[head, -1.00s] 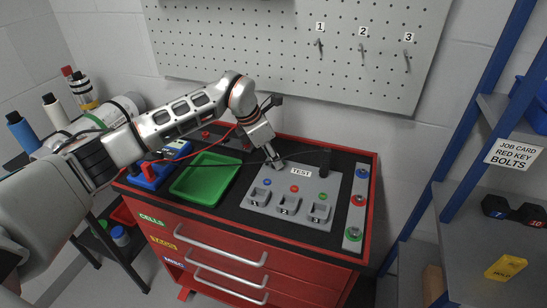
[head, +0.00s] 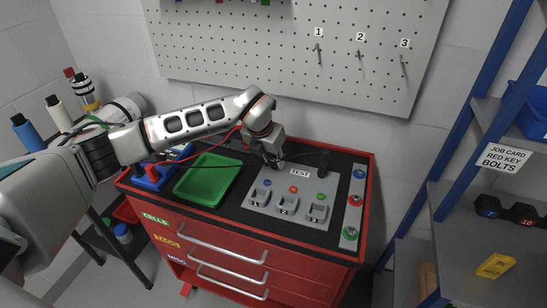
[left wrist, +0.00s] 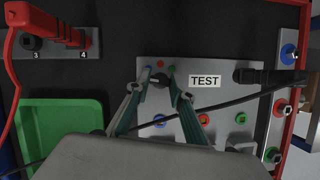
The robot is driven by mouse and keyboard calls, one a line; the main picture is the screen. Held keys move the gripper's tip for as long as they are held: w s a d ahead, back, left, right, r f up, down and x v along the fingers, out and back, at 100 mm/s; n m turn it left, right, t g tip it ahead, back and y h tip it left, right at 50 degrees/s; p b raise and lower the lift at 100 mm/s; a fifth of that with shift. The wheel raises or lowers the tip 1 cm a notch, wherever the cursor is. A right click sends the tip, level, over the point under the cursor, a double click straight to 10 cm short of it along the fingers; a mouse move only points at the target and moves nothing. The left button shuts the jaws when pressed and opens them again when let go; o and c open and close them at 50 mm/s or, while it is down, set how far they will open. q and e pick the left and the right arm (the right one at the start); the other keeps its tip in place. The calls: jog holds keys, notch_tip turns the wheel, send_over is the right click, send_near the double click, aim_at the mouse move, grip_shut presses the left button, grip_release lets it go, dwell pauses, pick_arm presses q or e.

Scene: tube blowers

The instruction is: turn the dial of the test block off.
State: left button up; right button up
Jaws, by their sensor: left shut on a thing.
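The grey test block (head: 312,183) lies on the black top of the red cabinet, with a white TEST label (head: 300,173). In the left wrist view the block (left wrist: 222,103) shows its dark dial (left wrist: 158,81) left of the label, near small blue, red and green marks. My left gripper (head: 273,165) points down at the block's back left corner. In the left wrist view the left gripper (left wrist: 158,90) has one finger on each side of the dial and is shut on it. In the head view the gripper hides the dial. My right gripper is in neither view.
A green tray (head: 207,181) lies left of the block. A black plug and cable (left wrist: 255,76) join the block's right side. A strip with coloured knobs (head: 354,204) stands at right. A red plug (left wrist: 63,36) sits in socket 4 at the back left.

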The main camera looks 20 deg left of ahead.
pick_arm(q)
jog(key=shift+n+y, duration=0.4)
jog(key=shift+n, duration=0.6)
jog(key=o, duration=1.1)
jog(key=shift+s+r, duration=0.1)
jog(key=shift+r, duration=0.1)
jog(key=v, duration=1.1)
jog(key=shift+s+r, duration=0.2)
jog(key=shift+r, duration=0.05)
jog(key=shift+d, duration=0.1)
